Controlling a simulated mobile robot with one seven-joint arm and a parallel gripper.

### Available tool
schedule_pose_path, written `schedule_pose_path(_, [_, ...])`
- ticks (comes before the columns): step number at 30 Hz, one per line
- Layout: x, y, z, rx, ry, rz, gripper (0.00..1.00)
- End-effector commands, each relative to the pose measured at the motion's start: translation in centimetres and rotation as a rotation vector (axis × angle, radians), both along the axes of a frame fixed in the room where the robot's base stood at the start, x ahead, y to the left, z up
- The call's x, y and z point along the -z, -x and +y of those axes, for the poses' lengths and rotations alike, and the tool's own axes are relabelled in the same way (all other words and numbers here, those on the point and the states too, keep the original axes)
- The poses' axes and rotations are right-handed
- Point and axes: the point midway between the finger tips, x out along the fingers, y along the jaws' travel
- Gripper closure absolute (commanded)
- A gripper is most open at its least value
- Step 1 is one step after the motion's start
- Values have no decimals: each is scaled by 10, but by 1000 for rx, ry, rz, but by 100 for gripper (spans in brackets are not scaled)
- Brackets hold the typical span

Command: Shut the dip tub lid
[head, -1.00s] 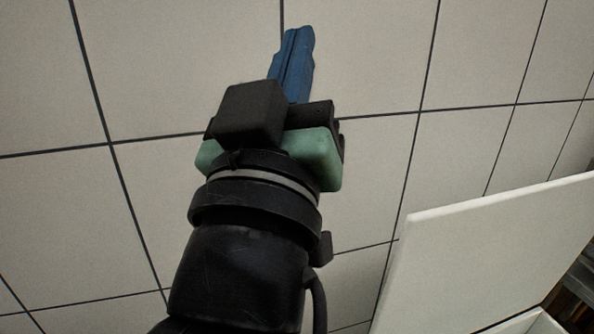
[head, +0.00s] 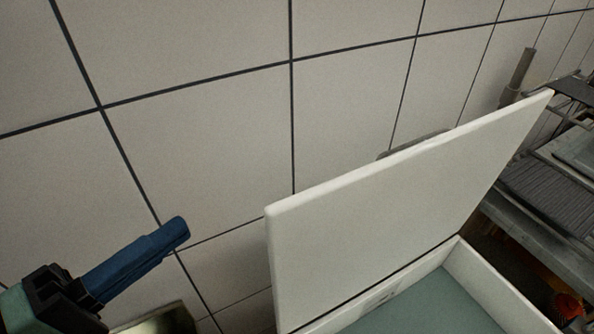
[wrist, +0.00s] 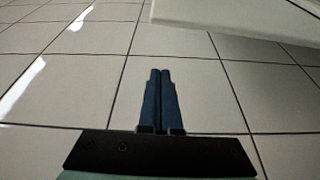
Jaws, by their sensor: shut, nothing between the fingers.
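The dip tub (head: 447,262) is a white box at the lower right of the head view, with a grey-green inside. Its white lid (head: 390,220) stands open, raised steeply from the far side of the tub. In the wrist view an edge of the lid (wrist: 235,17) shows at the top right. My gripper (head: 181,229) is at the lower left of the head view, left of the lid and apart from it. Its blue fingers (wrist: 160,75) are closed together with nothing between them. The tub's front is cut off by the frame.
A white tiled wall (head: 200,140) fills the background. Grey metal racks or trays (head: 550,205) stand to the right of the tub. A shiny metal object (head: 165,322) shows at the bottom, below my gripper. The space between gripper and lid is clear.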

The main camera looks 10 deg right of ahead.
Motion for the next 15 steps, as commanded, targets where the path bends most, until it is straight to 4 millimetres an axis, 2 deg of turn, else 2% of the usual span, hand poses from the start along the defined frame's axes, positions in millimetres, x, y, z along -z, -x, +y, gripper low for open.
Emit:
schedule_pose_path(3, [0, 0, -1, 3, 5, 3, 100])
schedule_pose_path(7, [-1, -8, -12, 7, 4, 3, 100])
schedule_pose_path(15, [-3, -43, -57, 9, 4, 3, 100])
